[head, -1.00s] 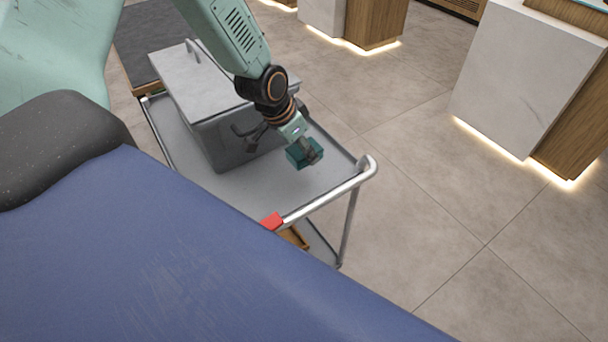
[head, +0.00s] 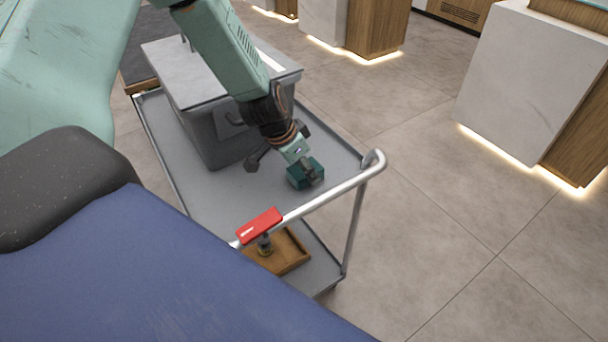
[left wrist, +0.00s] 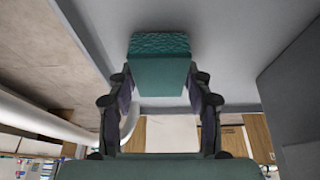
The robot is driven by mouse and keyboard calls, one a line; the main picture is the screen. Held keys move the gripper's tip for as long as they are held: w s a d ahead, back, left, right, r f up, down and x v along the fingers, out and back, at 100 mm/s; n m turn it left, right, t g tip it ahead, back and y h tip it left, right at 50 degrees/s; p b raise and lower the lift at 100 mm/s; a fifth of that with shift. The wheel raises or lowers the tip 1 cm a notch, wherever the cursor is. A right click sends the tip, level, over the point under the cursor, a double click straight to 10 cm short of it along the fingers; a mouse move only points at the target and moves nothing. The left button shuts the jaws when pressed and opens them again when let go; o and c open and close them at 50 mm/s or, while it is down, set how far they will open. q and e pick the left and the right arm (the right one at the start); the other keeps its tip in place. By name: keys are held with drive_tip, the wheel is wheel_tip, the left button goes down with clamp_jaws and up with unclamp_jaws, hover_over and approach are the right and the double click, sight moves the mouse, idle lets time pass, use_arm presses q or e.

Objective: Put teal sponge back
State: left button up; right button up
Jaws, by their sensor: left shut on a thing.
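The teal sponge (head: 304,173) is a small block held in my left gripper (head: 309,168), low over the right part of the cart's grey top tray (head: 225,187). In the left wrist view the sponge (left wrist: 160,68) sits between both fingers of the gripper (left wrist: 160,83), which is shut on it. Grey tray surface lies behind the sponge there. I cannot tell whether the sponge touches the tray. My right gripper is not in view.
A grey lidded box (head: 215,125) fills the back of the tray, close to the left arm. A red object (head: 260,225) is at the front edge, and a wooden tray (head: 288,252) is below.

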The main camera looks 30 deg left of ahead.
use_arm(q)
drive_tip(key=shift+d+f, duration=0.1)
drive_tip(key=shift+f, duration=0.05)
drive_tip(key=shift+s, duration=0.1)
drive_tip(key=shift+f, duration=0.1)
drive_tip(key=o, duration=0.8)
drive_tip(key=shift+o, duration=1.1)
drive_tip(key=shift+r, duration=0.2)
drive_tip(key=shift+r+p, duration=0.2)
drive_tip(key=shift+p, duration=0.15)
drive_tip(key=p+v, duration=1.1)
drive_tip(key=p, duration=0.3)
drive_tip(key=shift+s+r, duration=0.25)
